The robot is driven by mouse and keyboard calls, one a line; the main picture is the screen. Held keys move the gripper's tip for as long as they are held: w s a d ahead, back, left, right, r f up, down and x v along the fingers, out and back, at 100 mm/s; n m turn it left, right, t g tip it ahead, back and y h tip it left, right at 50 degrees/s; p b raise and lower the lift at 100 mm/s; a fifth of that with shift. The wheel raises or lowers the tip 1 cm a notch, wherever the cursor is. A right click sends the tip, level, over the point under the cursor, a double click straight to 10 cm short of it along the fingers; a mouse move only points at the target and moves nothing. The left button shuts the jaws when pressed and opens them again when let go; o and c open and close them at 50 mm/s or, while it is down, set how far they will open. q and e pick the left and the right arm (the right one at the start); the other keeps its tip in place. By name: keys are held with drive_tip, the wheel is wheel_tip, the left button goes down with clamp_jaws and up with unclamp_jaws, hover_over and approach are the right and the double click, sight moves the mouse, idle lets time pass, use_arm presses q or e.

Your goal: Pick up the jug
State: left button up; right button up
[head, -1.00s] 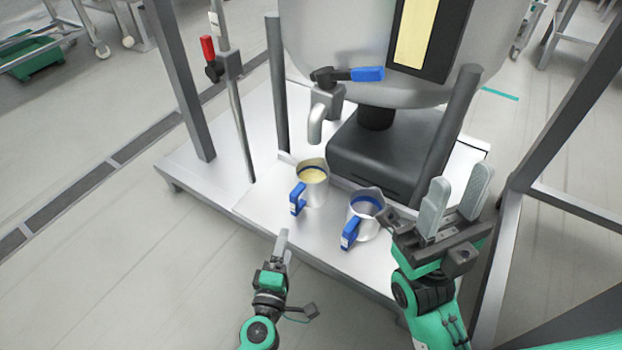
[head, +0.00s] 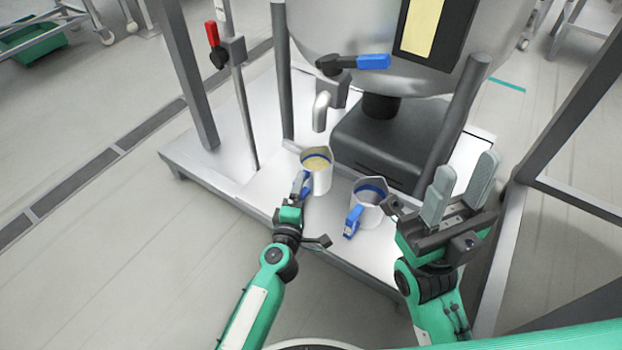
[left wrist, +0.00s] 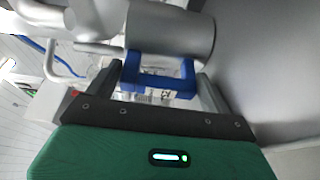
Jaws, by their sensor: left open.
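A metal jug (head: 317,179) with a blue handle and a blue band inside the rim stands on the platform under the spout. It has pale yellow contents. My left gripper (head: 296,200) is at its handle (head: 306,183). In the left wrist view the blue handle (left wrist: 160,84) lies between the two open fingers, with the jug's metal body (left wrist: 172,38) beyond. A second metal jug (head: 371,203) with a blue handle (head: 353,222) stands to the right; no yellow contents show in it. My right gripper (head: 464,185) is open and empty, to the right of the second jug.
A spout (head: 321,112) with a blue-handled valve (head: 372,62) hangs from a large steel tank (head: 340,35) behind the jugs. Grey posts (head: 460,110) rise around the metal platform (head: 240,195). A red-handled lever (head: 213,34) stands at the left.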

use_arm(q)
drive_tip(key=shift+w+d, duration=0.2)
drive_tip(key=shift+w, duration=0.45)
drive_tip(key=shift+c, duration=0.4)
drive_tip(key=c, duration=0.7)
drive_tip(key=shift+c, duration=1.1)
drive_tip(key=shift+r, duration=0.2)
